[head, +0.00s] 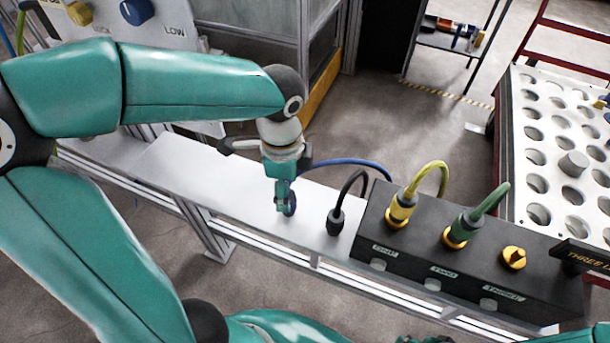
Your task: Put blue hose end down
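My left gripper (284,203) points down over the pale metal bench top (215,185), seen nearly edge-on. It appears shut on the blue hose end (292,204), a small dark blue piece at its fingertips, mostly hidden by the fingers. The blue hose (345,162) arches from behind the gripper to the right, towards the black box. The end is at or just above the bench top; I cannot tell whether it touches.
A black hose end (336,222) stands upright on the bench to the right. A white rack with holes (552,118) stands at right. Bench left of my gripper is clear.

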